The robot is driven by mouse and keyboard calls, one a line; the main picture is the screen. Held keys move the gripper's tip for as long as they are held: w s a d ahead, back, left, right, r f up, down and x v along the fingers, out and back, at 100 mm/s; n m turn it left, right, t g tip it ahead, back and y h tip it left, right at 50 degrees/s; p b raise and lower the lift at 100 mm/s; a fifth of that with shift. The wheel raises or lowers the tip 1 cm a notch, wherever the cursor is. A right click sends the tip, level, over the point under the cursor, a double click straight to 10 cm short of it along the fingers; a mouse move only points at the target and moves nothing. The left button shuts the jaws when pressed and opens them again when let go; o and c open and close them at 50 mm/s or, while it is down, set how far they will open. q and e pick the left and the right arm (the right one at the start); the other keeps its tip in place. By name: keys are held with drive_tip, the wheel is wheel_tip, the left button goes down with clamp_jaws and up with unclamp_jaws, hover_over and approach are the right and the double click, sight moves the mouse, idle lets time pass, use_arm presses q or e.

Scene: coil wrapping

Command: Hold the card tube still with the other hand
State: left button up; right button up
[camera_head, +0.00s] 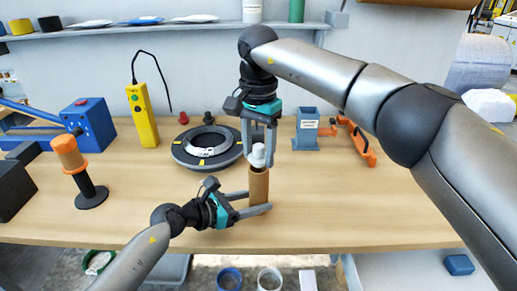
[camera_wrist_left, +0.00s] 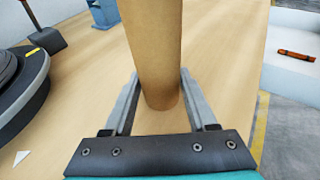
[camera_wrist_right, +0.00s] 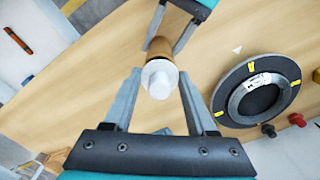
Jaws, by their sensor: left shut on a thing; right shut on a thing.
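The brown card tube (camera_head: 259,187) stands upright on the wooden table. My left gripper (camera_head: 256,203) is shut on the tube low down, with one finger on each side, as the left wrist view shows the tube (camera_wrist_left: 153,50) between the fingers. My right gripper (camera_head: 259,147) reaches down from above and is shut on a white cylindrical piece (camera_head: 258,155) at the tube's top. The right wrist view shows this white piece (camera_wrist_right: 159,77) over the tube's end. How far it sits inside the tube is hidden.
A dark round fixture with a metal ring (camera_head: 208,146) lies left of the tube. A blue block (camera_head: 307,128) and an orange clamp (camera_head: 356,142) stand to the right. A yellow remote (camera_head: 143,115) and an orange-handled tool (camera_head: 75,168) are at left. The front right tabletop is clear.

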sight(258, 146)
drive_tip(key=shift+f, duration=1.2)
drive_tip(key=o, duration=1.4)
drive_tip(key=shift+r, duration=0.15)
wheel_tip(258, 146, up, 12)
drive_tip(key=shift+f, duration=0.1)
use_arm(q)
drive_tip(key=o, duration=1.1)
drive_tip(key=shift+c, duration=0.2)
